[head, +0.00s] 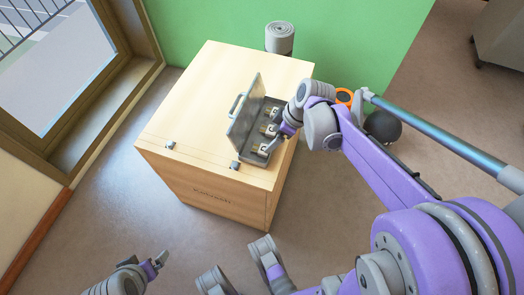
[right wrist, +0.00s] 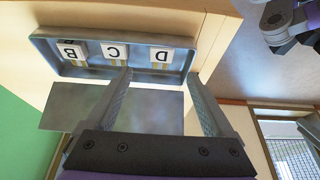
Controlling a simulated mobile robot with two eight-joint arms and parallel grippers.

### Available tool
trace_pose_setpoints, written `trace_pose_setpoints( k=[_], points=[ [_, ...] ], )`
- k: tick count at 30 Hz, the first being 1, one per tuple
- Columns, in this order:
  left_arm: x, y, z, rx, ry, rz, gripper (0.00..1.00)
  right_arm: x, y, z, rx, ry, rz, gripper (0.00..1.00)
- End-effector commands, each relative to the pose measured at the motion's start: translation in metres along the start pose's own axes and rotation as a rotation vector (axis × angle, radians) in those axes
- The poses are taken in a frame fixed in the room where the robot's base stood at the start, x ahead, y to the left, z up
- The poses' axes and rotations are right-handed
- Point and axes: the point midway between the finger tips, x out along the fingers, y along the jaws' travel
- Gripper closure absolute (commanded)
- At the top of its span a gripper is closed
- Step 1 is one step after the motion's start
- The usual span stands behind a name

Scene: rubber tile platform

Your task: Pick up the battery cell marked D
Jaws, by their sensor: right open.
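The cell marked D (right wrist: 172,54) is a pale block with a black letter, upside down in the right wrist view. It sits in a grey case (right wrist: 188,72) beside the cells marked C (right wrist: 114,51) and B (right wrist: 72,51). The same case (head: 272,154) stands open on the wooden box in the head view; the letters are too small to read there. My right gripper (right wrist: 158,76) is open and empty, its fingers apart with D in line between them; it also shows over the case in the head view (head: 285,132). My left gripper (head: 155,265) is low at left, away from the case.
The case's lid (head: 244,108) stands up on the left of the cells. The wooden box (head: 190,110) has clear top around the case. A rolled grey mat (head: 279,38) and a dark ball (head: 383,126) are behind and right of the box.

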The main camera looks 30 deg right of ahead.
Motion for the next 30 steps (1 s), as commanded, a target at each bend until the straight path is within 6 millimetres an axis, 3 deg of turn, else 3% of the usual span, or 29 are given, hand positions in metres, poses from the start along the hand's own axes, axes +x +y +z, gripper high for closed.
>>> trace_pose_setpoints(
  k=[1,8,16,24,26,30],
  points=[
    [0.006,0.000,0.002,0.000,-0.002,0.000,0.01,0.012,0.000,0.001,-0.001,-0.001,-0.002,0.12],
    [0.015,0.000,0.004,0.000,-0.005,0.000,0.01,0.031,0.000,0.001,0.001,0.000,0.001,0.12],
    [0.036,0.000,0.009,0.000,-0.011,0.000,0.01,0.070,-0.001,0.002,0.000,-0.001,-0.001,0.12],
    [0.037,0.000,0.010,0.000,-0.011,0.000,0.01,0.076,-0.001,0.001,0.001,0.000,0.001,0.12],
    [0.037,0.000,0.010,0.000,-0.011,0.000,0.01,0.076,-0.001,0.001,0.001,0.000,0.001,0.20],
    [0.037,0.000,0.010,0.000,-0.011,0.000,0.01,0.076,-0.001,0.001,0.002,0.000,0.001,0.45]
  ],
)
